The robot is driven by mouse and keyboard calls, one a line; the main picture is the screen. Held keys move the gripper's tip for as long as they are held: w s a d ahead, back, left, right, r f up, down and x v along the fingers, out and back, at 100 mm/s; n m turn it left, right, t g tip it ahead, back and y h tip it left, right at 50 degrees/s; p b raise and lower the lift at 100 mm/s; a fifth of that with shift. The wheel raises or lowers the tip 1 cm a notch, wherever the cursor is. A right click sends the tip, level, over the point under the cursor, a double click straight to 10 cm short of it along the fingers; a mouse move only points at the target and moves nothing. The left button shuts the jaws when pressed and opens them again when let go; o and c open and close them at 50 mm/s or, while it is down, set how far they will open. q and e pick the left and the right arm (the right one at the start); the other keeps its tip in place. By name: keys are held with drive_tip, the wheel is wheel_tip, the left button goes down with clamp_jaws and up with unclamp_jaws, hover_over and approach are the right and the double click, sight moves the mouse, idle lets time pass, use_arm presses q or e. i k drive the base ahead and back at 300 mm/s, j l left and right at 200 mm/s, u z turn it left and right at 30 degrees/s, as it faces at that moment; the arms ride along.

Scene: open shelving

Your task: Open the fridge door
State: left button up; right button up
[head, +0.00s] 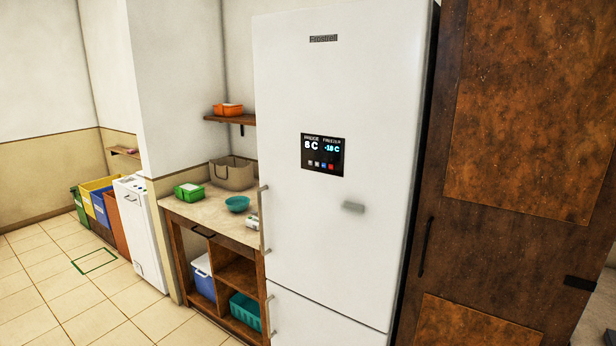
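A tall white fridge (370,90) stands in the middle of the head view, with a dark display panel (323,155) on its upper door. The upper door is shut. Its vertical metal handle (262,218) is on the left edge of the door. A lower white door (325,322) is also shut and has its own handle (270,316) at its left edge. Neither of my grippers shows in the view.
A wooden counter (215,213) with bowls and boxes stands left of the fridge. A brown rusty-looking door (490,150) stands to the right. Several coloured bins (115,225) and a white appliance (140,235) line the left wall. The tiled floor (50,290) at left is clear.

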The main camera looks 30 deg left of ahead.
sight(341, 86)
drive_tip(key=j+u, duration=0.1)
drive_tip(key=u, duration=0.45)
drive_tip(key=i+j+u, duration=0.35)
drive_tip(key=u, duration=0.15)
drive_tip(key=i+j+u, duration=0.45)
